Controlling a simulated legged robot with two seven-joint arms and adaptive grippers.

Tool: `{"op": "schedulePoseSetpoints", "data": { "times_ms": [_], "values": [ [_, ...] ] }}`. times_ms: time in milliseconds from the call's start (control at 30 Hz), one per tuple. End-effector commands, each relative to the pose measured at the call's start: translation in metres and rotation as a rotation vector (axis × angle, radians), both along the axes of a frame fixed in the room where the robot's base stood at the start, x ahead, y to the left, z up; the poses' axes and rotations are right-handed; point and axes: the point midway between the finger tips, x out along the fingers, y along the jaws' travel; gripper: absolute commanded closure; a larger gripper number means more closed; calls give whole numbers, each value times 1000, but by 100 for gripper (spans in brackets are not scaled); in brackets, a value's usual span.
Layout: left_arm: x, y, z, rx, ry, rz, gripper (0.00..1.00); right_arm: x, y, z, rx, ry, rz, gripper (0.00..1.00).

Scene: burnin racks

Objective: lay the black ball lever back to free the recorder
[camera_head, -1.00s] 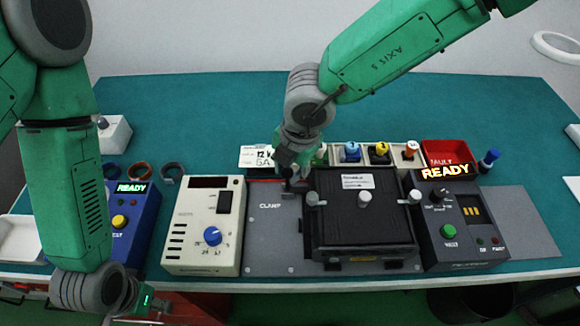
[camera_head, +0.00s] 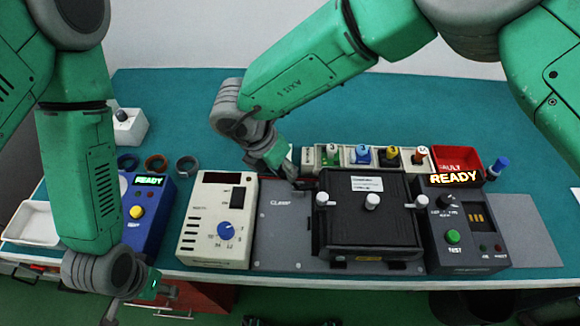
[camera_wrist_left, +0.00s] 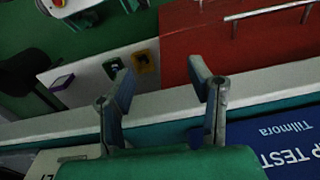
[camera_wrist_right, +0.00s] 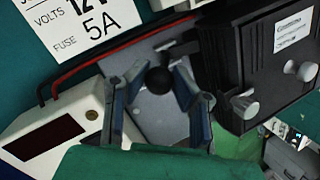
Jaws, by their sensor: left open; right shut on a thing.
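The recorder, a black box (camera_head: 345,241) with a white label, sits on the grey clamp plate (camera_head: 280,235); it also shows in the right wrist view (camera_wrist_right: 270,60). The black ball (camera_wrist_right: 159,80) of the lever is between the fingers of my right gripper (camera_wrist_right: 155,88), beside the recorder's left side. My right gripper is shut on it; in the head view its fingers (camera_head: 292,180) reach down at the plate's back and largely hide the lever.
A cream meter with a blue knob (camera_head: 226,231) stands left of the plate, then the blue tester (camera_head: 157,220). A dark test unit (camera_head: 468,240) stands right of the recorder. Numbered parts in a rack (camera_head: 345,162) and a red tray (camera_head: 457,157) are behind.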

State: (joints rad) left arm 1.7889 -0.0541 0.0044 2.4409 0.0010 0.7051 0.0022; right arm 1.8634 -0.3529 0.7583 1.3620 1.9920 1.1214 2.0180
Motion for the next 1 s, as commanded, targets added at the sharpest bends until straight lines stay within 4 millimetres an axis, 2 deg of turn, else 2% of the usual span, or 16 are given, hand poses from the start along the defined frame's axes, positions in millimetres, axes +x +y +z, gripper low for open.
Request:
{"op": "schedulePoseSetpoints", "data": {
  "times_ms": [33,300,333,367,400,767,867,1000],
  "values": [
    [0,0,0,0,0,0,53,1,7,3,12,-4,2,100],
    [0,0,0,0,0,-1,53,1,6,3,10,-5,3,100],
    [0,0,0,0,0,-1,53,1,6,3,10,-5,3,69],
    [0,0,0,0,0,-1,53,1,6,3,9,-4,2,58],
    [0,0,0,0,0,-1,53,1,6,3,8,-4,2,56],
    [-3,-2,1,2,-3,0,53,0,3,5,7,-2,1,56],
    [-3,-2,2,4,-3,-1,53,-1,7,17,8,-2,2,56],
    [-3,-2,2,3,-3,-1,53,-3,18,43,7,-5,4,56]
  ]
}}
